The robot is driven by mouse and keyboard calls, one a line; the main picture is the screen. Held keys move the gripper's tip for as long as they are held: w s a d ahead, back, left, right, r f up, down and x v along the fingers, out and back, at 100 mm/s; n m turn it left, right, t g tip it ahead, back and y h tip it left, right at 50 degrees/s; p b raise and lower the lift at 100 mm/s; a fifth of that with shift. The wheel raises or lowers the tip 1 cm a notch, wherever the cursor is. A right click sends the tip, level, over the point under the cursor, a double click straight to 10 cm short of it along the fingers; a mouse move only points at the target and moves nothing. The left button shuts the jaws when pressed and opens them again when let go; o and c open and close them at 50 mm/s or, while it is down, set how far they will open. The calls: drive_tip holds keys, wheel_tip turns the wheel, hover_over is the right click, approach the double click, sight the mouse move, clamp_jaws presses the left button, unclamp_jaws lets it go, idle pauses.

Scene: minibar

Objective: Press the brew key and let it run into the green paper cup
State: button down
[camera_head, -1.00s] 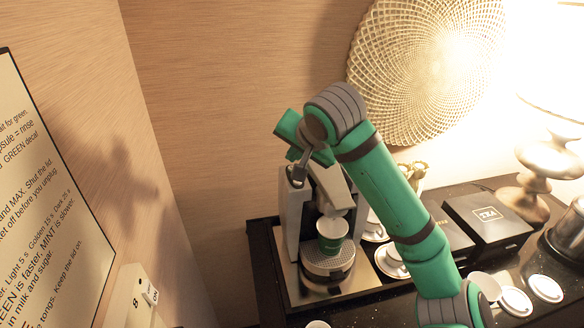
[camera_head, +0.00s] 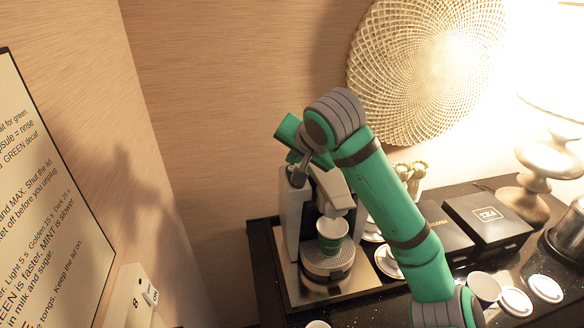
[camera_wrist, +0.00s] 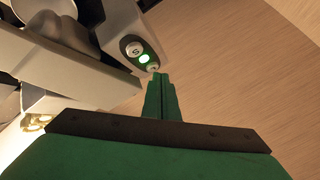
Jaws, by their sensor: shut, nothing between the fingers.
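The green paper cup (camera_head: 332,236) stands upright on the round drip grate under the spout of the coffee machine (camera_head: 292,222). Its inside is too small to judge. My gripper (camera_head: 298,178) is at the top of the machine on its left side. In the wrist view its shut, empty green fingers (camera_wrist: 160,80) point at the machine's key panel (camera_wrist: 143,54). The panel has a grey key marked S (camera_wrist: 134,49), a lit green spot (camera_wrist: 144,59) and another small key (camera_wrist: 153,68) right at the fingertips. I cannot tell whether they touch it.
The machine stands on a metal tray (camera_head: 340,291) on the black counter. White cups and saucers (camera_head: 388,262) and black boxes (camera_head: 487,222) are to its right, behind and beside my arm. A printed notice (camera_head: 45,190) hangs at left. A lamp (camera_head: 548,170) stands at far right.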

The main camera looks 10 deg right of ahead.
drive_tip(key=shift+f, duration=0.35)
idle(0.5)
idle(0.3)
drive_tip(key=shift+r, duration=0.8)
drive_tip(key=shift+r, duration=0.1)
drive_tip(key=shift+r, duration=2.4)
